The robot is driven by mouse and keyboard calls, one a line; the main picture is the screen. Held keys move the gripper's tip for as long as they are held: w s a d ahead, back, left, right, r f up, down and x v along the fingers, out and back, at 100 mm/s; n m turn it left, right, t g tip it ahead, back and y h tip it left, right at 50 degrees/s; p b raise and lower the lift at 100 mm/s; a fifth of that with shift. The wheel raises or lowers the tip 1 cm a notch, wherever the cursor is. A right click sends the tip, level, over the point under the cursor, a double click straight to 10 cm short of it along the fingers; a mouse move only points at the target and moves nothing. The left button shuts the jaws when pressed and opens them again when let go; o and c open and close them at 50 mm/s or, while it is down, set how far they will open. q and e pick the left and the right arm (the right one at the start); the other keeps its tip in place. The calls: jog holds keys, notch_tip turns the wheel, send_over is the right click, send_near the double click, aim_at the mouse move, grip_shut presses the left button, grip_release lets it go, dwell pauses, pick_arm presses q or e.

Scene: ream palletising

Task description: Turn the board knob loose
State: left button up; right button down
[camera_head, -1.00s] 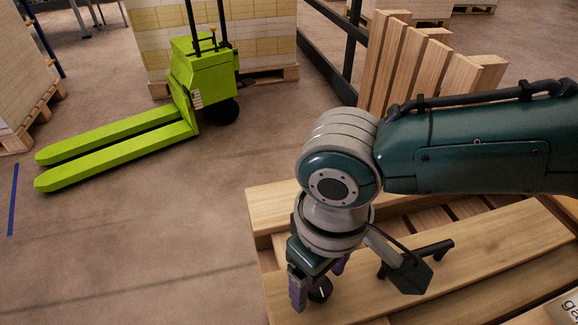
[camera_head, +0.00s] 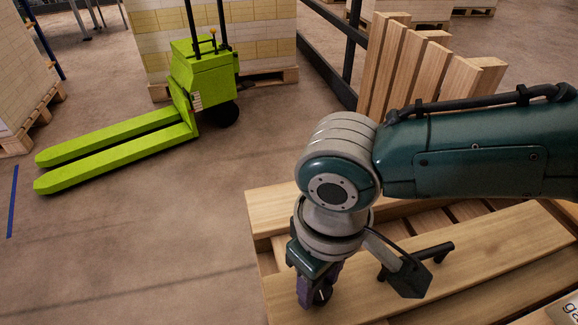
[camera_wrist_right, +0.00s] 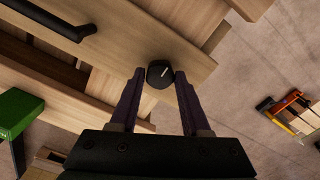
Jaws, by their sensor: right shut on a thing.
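The board knob (camera_wrist_right: 158,73) is a small black round knob with a white mark line, on a light wooden board (camera_wrist_right: 195,60). My right gripper (camera_wrist_right: 160,74) is shut on it, one purple finger on each side of the knob. In the head view, my right gripper (camera_head: 317,290) points down at the left end of the board (camera_head: 470,260), and the knob (camera_head: 322,297) shows partly between its fingers. A black handle (camera_head: 428,254) is fixed to the same board, right of the gripper. My left gripper is not in view.
The board lies on a wooden pallet (camera_head: 268,208). A lime-green pallet truck (camera_head: 120,140) stands at the left on open floor, before a loaded pallet (camera_head: 265,40).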

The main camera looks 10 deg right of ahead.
jog(key=shift+n, duration=0.4)
jog(key=n+p, duration=0.1)
jog(key=n, duration=0.2)
jog(key=shift+n, duration=0.3)
jog(key=n, duration=0.4)
jog(key=shift+n, duration=0.3)
jog(key=n, duration=0.4)
jog(key=shift+s, duration=0.1)
jog(key=shift+n, duration=2.4)
jog(key=shift+a, duration=0.1)
jog(key=shift+c, duration=1.8)
grip_release()
jog(key=shift+r, duration=0.1)
